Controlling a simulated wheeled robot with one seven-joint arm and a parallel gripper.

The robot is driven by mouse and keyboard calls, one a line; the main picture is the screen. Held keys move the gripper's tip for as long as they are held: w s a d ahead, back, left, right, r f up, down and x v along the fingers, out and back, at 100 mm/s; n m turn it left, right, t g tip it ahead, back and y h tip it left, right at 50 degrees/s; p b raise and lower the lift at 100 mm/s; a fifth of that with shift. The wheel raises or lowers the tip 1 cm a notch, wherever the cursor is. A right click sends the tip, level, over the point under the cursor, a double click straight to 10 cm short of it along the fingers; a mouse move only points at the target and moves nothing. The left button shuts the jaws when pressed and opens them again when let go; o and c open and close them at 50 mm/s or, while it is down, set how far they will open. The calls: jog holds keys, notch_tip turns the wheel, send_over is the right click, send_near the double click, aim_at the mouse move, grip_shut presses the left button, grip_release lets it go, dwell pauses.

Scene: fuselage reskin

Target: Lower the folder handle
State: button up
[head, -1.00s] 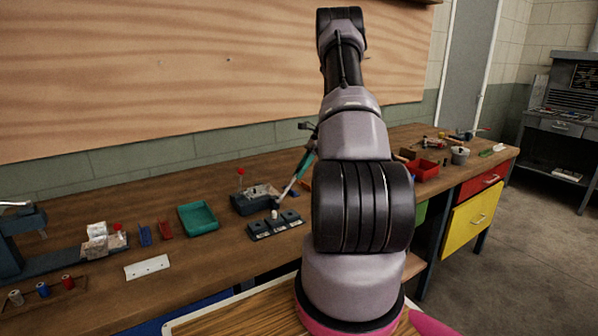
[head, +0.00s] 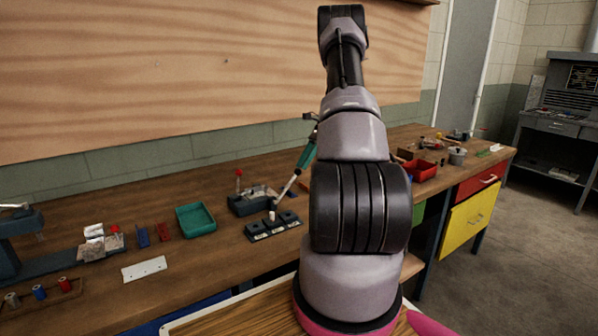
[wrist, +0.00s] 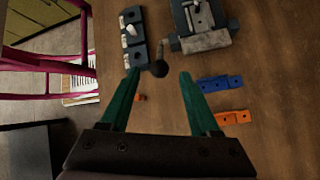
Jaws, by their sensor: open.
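The folder (head: 250,203) is a dark blue block with grey metal parts on the workbench; it also shows at the top of the wrist view (wrist: 205,40). Its handle appears to be the pale rod with a dark ball end (wrist: 160,68). In the head view the rod (head: 286,189) slants up to the right. My gripper (wrist: 159,74) is open, with a green finger on each side of the ball near the tips. I cannot tell whether a finger touches it. In the head view my gripper (head: 306,157) is mostly hidden behind my arm.
A dark strip with pale posts (head: 273,229) lies in front of the folder. A teal tray (head: 195,219) stands to its left. Blue (wrist: 219,83) and orange (wrist: 232,117) brackets lie right of my fingers in the wrist view. A red bin (head: 424,170) stands farther right.

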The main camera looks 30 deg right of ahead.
jog(key=v, duration=0.6)
jog(key=shift+d, duration=0.15)
jog(key=shift+r, duration=0.15)
jog(key=s+a+r+n+t+h, duration=0.1)
jog(key=s+a+r+n+h, duration=0.2)
jog(key=a+r, duration=0.65)
jog(key=s+a+r+n+t+h, duration=0.1)
jog(key=s+a+r+n, duration=0.3)
jog(key=a+r, duration=0.5)
jog(key=s+a+r+n+t+h, duration=0.1)
jog(key=s+a+r+n+t, duration=0.2)
jog(key=s, duration=0.7)
jog(key=s+a+r+n+t+h, duration=0.1)
jog(key=s+a+r+n+t, duration=0.2)
jog(key=s+a+n, duration=0.4)
jog(key=s+a, duration=0.3)
jog(key=a, duration=0.1)
jog(key=shift+s, duration=0.4)
